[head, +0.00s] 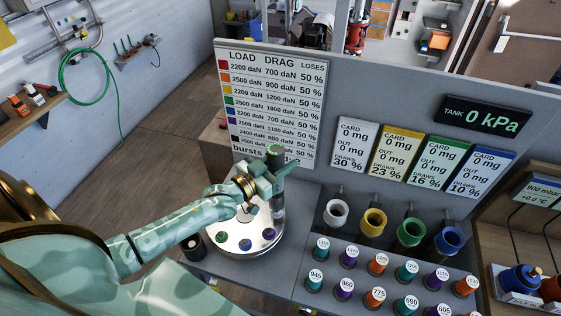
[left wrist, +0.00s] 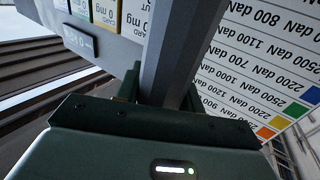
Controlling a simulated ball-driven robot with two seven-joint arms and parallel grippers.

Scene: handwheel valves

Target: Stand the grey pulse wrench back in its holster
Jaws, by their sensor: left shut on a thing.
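My left gripper (head: 277,174) is shut around a grey upright body with a green top (head: 274,150), which looks like the grey pulse wrench. It stands about upright over the right part of a round pale plate. In the left wrist view the grey faceted body (left wrist: 176,60) rises from between the jaws (left wrist: 150,105). Its lower end is partly hidden by my gripper and I cannot tell whether it touches the plate. I cannot make out the holster for certain. My right gripper is not in view.
The round plate (head: 228,246) carries several coloured caps. A load chart (head: 270,95) stands close behind my gripper. To the right are coloured cups (head: 374,222) and rows of numbered caps (head: 378,263). A grey panel with cards (head: 398,153) closes off the back.

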